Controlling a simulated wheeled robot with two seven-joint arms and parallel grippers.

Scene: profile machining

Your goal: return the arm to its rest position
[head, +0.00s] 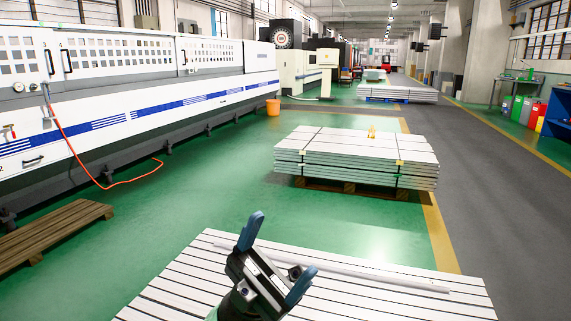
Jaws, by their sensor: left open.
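My left gripper (278,259) shows at the bottom middle of the head view. Its two blue-tipped fingers are spread apart, with nothing between them. It is in front of a white slatted table (400,305), over the table's left half in the picture. A long, thin pale profile (385,277) lies across the table, running from behind the gripper toward the right edge. The gripper hides part of the table and the profile's left part. My right gripper is not in view.
A stack of grey panels (355,165) stands on a pallet beyond the table. A wooden pallet (55,235) lies at the left. A long white machine (130,90) lines the left wall, with an orange hose (85,165) hanging to the floor. Green floor between them is clear.

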